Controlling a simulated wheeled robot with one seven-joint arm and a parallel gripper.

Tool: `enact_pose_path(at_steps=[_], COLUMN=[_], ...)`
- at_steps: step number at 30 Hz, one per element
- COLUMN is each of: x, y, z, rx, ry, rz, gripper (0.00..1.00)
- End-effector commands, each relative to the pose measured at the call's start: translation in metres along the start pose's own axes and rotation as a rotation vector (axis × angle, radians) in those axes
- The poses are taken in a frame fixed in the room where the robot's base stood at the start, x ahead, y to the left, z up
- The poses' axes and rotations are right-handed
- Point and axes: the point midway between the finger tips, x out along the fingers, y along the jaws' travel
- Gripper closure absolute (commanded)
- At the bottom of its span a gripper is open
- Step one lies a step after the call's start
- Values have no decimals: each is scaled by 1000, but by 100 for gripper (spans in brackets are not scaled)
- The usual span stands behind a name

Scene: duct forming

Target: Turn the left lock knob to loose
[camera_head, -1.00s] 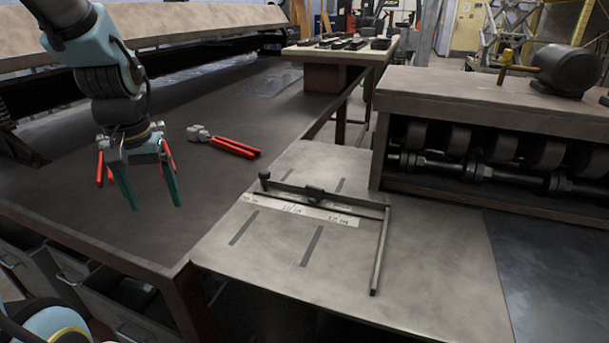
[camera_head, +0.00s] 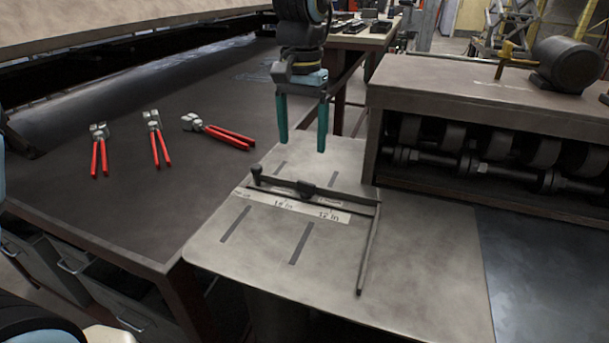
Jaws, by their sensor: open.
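The left lock knob (camera_head: 256,169) is a small dark knob at the left end of the gauge bar on the grey plate. A second dark knob (camera_head: 306,188) sits near the middle of the bar. A pale scale strip (camera_head: 292,206) with inch marks lies along the bar. My gripper (camera_head: 302,148) points down with its two teal fingers apart and nothing between them. In the picture it is above and to the right of the left knob, apart from it. Which way the knob is turned is too small to tell.
Several red-handled pliers (camera_head: 158,140) lie on the dark table (camera_head: 130,215) to the left. A roller machine (camera_head: 480,130) stands to the right of the plate (camera_head: 330,255). A dark rod (camera_head: 368,255) runs toward the front.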

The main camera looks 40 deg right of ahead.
Motion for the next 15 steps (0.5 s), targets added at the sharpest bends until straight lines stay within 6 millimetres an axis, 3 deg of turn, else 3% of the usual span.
enact_pose_path(at_steps=[5,15], x=[9,69], y=[7,6], z=[-2,0], rx=[13,11], ry=[-5,-8], rz=[1,0], gripper=[15,15])
